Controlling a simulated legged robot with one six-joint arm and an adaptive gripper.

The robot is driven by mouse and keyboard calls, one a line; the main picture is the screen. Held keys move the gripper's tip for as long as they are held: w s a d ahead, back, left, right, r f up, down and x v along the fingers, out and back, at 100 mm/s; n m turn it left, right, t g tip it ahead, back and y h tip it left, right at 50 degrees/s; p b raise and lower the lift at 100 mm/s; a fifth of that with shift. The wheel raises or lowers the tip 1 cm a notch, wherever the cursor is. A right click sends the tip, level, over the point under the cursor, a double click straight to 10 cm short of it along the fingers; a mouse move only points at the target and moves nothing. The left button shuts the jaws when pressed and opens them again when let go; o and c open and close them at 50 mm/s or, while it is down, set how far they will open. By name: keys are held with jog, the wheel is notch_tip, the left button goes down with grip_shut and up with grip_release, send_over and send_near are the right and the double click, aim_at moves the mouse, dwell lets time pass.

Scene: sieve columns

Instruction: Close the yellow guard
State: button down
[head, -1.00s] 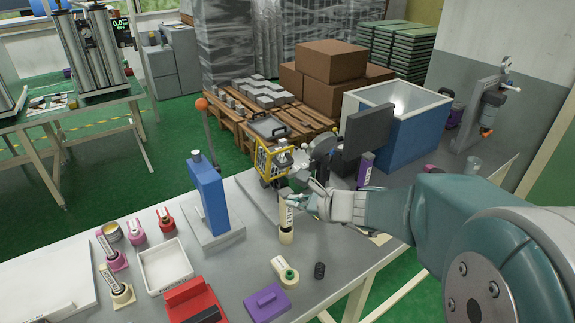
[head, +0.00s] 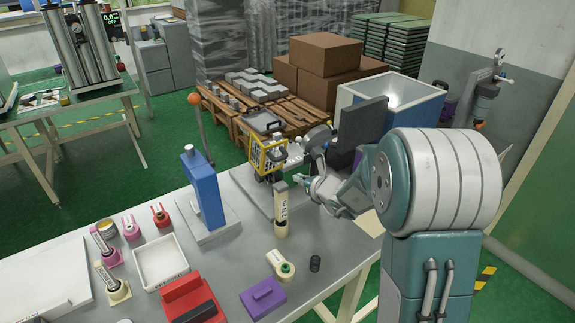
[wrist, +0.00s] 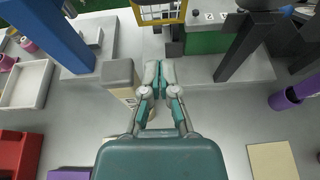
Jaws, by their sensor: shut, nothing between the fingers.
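The yellow guard (head: 268,156) is a yellow-framed mesh cage on the bench machine, near the bench's back edge in the head view. Its lower frame also shows at the top edge of the wrist view (wrist: 160,20), with the rest cut off. My gripper (wrist: 158,68) is shut and empty, with its fingers pointing toward the machine and a gap between their tips and the guard. In the head view my gripper (head: 312,184) is right of and nearer than the guard. I cannot tell how far the guard is swung.
A cream labelled column (head: 281,212) stands upright just left of my gripper; it is close beside the fingers in the wrist view (wrist: 122,82). A blue post (head: 205,190) stands left, and a dark panel (head: 361,122) right. The bench front near the tape roll (head: 280,264) is partly clear.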

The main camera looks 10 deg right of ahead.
aim_at(271, 155)
jog(key=w+a, duration=0.2)
jog(key=w, duration=0.4)
jog(key=shift+r, duration=0.4)
jog(key=shift+a, duration=0.15)
jog(key=shift+w+r, duration=0.2)
jog(key=shift+r, duration=0.1)
jog(key=shift+g, duration=0.3)
